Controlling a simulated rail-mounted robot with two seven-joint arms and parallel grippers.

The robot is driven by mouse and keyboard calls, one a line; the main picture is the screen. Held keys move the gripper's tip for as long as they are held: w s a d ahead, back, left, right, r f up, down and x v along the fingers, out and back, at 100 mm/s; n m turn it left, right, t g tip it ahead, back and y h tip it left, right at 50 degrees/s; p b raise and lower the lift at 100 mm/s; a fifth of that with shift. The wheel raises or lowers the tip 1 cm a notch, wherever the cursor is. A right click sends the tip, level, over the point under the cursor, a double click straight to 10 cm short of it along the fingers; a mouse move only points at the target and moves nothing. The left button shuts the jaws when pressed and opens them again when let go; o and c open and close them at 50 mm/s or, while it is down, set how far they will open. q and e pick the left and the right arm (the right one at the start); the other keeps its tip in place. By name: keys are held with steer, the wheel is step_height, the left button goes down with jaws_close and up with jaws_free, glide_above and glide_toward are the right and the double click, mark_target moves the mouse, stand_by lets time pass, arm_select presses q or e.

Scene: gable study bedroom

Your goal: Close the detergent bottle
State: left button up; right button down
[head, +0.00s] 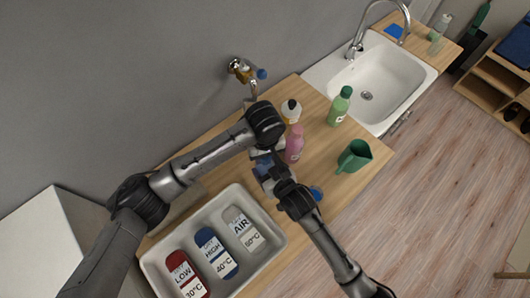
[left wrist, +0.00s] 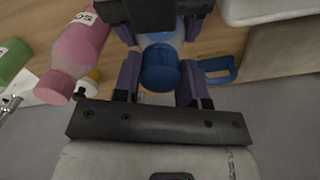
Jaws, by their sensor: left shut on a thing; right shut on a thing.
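Both my grippers meet at the detergent bottle, over the worktop in the middle of the head view. Its blue cap (left wrist: 160,72) shows in the left wrist view between the fingers of my left gripper (left wrist: 158,82), with a paler body (left wrist: 165,38) behind it. My right gripper (left wrist: 158,28) is shut around that paler body, facing the left one. In the head view, my left gripper (head: 264,156) and right gripper (head: 272,176) hide most of the bottle. I cannot tell whether the cap is fully seated.
A pink bottle (head: 294,146), a white bottle (head: 291,110), a green bottle (head: 340,106) and a green jug (head: 354,156) stand close by. A tray (head: 279,243) holds red, blue and white labelled items. A sink (head: 385,75) is at the back right.

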arm_select(q)
steer(key=m, duration=0.7)
steer(key=shift+m, duration=0.3)
steer(key=m, duration=2.1)
steer(key=o, duration=1.1)
step_height(320, 180, up, 12)
